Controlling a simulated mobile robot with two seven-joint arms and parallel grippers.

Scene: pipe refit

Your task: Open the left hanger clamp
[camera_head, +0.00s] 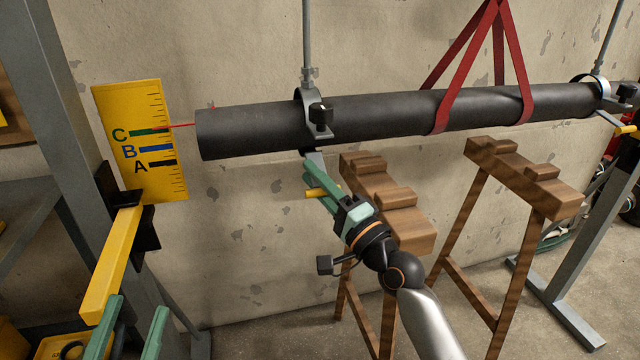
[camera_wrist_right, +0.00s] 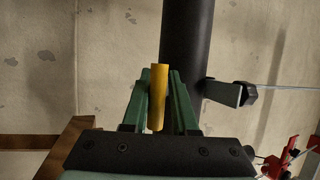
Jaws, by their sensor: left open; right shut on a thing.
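The left hanger clamp (camera_head: 318,104) is a grey band around the black pipe (camera_head: 250,127), with a black knob (camera_head: 321,117) in front. A grey plate (camera_head: 315,160) shows just below the pipe there. My right gripper (camera_head: 312,178) is below this clamp, its green fingers shut on a yellow handle (camera_head: 314,193). The handle stands between the fingers in the right wrist view (camera_wrist_right: 158,95), beside the pipe (camera_wrist_right: 187,50). Whether the handle joins the plate is hidden by the fingers. My left gripper (camera_head: 128,328) is open and empty at the bottom left.
A red sling (camera_head: 470,65) supports the pipe. The right hanger clamp (camera_head: 598,90) holds its far end, with another yellow handle (camera_head: 625,130). Wooden stands (camera_head: 410,228) are below, close to my right gripper. A yellow gauge board (camera_head: 145,115) with letters and a yellow bar (camera_head: 112,265) are at left.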

